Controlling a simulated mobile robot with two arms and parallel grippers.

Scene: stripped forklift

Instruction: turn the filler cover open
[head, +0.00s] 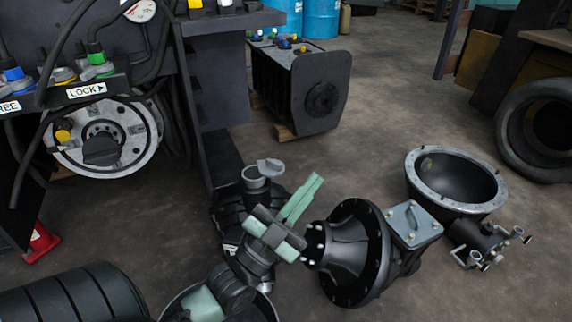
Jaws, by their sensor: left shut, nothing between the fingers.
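A grey filler cover (270,166) sits at the top of a black filler neck (256,187), below the middle of the head view. The cover lies to the right side of the mouth, and part of the round opening shows beside it. My left gripper (315,179) has pale green fingers, shut together and empty. In the picture its fingertips are to the right of the cover and slightly lower, apart from it. My left wrist hides the lower part of the filler's body. My right gripper is out of view.
A black bell-shaped housing (352,250) lies close to the right of my left gripper. A large ring-rimmed housing (455,185) stands farther right. A dark machine frame with a LOCK label (86,90) stands at left. A black box (300,90) stands behind.

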